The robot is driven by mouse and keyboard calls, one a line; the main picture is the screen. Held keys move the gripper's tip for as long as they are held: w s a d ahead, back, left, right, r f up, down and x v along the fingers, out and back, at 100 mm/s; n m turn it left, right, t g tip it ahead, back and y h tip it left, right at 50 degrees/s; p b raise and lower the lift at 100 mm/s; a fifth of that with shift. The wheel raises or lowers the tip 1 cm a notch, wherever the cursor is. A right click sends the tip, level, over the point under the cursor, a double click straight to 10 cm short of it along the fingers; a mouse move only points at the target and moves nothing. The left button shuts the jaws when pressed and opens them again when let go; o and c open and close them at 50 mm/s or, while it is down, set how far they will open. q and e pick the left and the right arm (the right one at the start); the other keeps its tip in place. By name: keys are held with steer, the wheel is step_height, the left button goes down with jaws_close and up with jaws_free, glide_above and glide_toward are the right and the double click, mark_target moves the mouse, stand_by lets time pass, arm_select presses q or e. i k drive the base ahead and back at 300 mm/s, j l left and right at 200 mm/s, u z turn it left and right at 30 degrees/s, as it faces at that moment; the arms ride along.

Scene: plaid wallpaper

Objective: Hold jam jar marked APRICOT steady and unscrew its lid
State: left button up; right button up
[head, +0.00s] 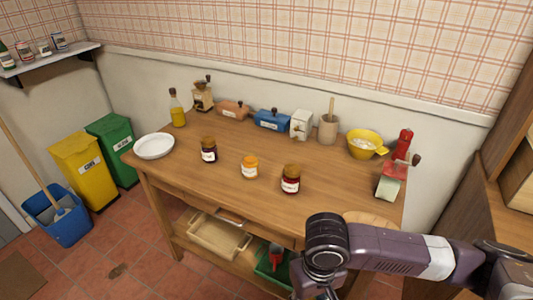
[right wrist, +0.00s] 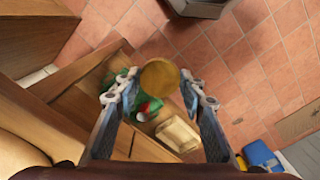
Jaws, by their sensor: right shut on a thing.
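Three jars stand upright on the wooden table. The middle jar (head: 250,169) is orange with a white label too small to read. Its top looks orange, without a brown lid like its neighbours'. A dark jar (head: 209,155) stands left of it and a red jar (head: 291,184) right of it. In the right wrist view my right gripper (right wrist: 157,98) is shut on a round golden-brown disc (right wrist: 160,76), which looks like a jar lid. In the head view this gripper is low in front of the table, its fingers mostly hidden. My left gripper is not in view.
The table (head: 220,185) also holds a white plate (head: 154,146), an oil bottle (head: 176,110), a yellow bowl (head: 363,144) and a red mill (head: 403,143). A tray (head: 215,238) lies on the lower shelf. The front left tabletop is clear.

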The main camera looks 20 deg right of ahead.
mark_target(251, 164)
steer(key=i+j+z, duration=0.3)
steer(key=j, duration=0.3)
steer(key=i+j+z, duration=0.1)
steer(key=i+j, duration=0.15)
steer(key=i+j+z, duration=0.15)
steer(key=j, duration=0.25)
steer(key=i+j+z, duration=0.15)
steer(key=j, duration=0.2)
